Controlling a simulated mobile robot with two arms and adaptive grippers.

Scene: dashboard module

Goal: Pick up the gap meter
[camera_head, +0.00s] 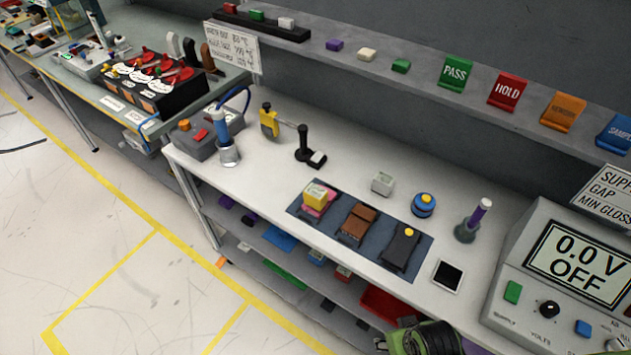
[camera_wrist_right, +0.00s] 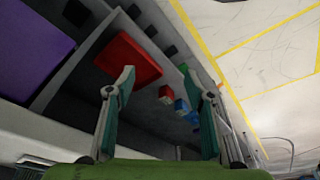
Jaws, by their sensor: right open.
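No label shows which tool is the gap meter. A yellow hand-held tool with a dark part (camera_head: 268,121) stands at the left of the white table (camera_head: 275,165). Beside it is a black upright handle on a foot with a white block (camera_head: 309,148). A small pale grey-green box (camera_head: 382,183) and a blue round thing with a yellow top (camera_head: 423,206) are further right. My right gripper (camera_wrist_right: 157,72) is open and empty in the right wrist view, with the lower shelf and floor beyond it. A green part of my right arm (camera_head: 425,340) shows at the head view's bottom. My left gripper is not in view.
A dark mat (camera_head: 376,262) bears three small modules. A purple-handled tool (camera_head: 472,220) stands in a grey holder. A grey voltage unit (camera_head: 570,265) fills the right. A red bin (camera_head: 385,305) sits on the lower shelf and shows in the right wrist view (camera_wrist_right: 130,62).

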